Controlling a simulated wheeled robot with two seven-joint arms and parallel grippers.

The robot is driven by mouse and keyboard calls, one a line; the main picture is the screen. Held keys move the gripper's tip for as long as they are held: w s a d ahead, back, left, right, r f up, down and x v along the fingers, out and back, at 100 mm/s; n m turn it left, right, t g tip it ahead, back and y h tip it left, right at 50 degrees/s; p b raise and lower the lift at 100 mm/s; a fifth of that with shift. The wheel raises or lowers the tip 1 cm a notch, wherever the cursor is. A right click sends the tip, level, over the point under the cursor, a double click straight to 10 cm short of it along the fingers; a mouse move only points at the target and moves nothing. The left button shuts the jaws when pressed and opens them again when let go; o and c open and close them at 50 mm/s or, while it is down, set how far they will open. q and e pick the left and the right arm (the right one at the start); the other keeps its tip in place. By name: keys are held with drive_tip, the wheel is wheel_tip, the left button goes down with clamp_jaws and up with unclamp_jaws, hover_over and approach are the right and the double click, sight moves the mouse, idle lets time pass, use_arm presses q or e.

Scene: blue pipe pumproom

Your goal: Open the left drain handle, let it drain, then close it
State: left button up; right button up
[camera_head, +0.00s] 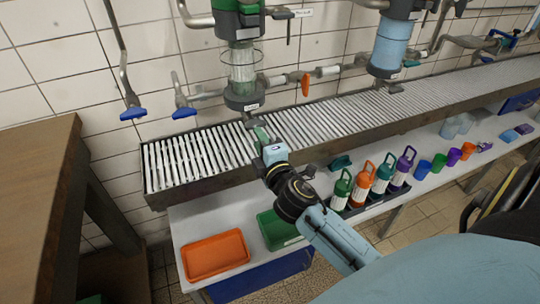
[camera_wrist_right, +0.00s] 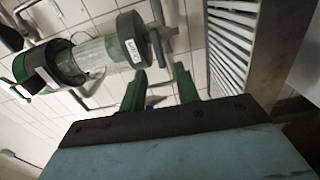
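The left filter unit (camera_head: 242,70) has a green top, a clear bowl and a dark bottom cap; it hangs on the wall above the slatted drain channel. In the right wrist view its dark labelled cap (camera_wrist_right: 132,40) is close, left of centre. My right gripper (camera_head: 262,134) is just below and right of that cap, over the channel. Its two green fingers (camera_wrist_right: 159,88) are apart, with a small grey part (camera_wrist_right: 154,99) showing between or behind them. I cannot tell for sure that this is the drain handle. My left gripper is not in view.
The slatted channel (camera_head: 185,161) runs along the wall. An orange valve handle (camera_head: 305,84) and two blue handles (camera_head: 133,113) (camera_head: 184,112) hang nearby. A blue filter (camera_head: 390,44) is farther right. Below are an orange tray (camera_head: 215,254), a green tray (camera_head: 274,231) and several bottles.

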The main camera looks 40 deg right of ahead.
drive_tip(key=v, duration=0.7)
drive_tip(key=shift+f, duration=0.1)
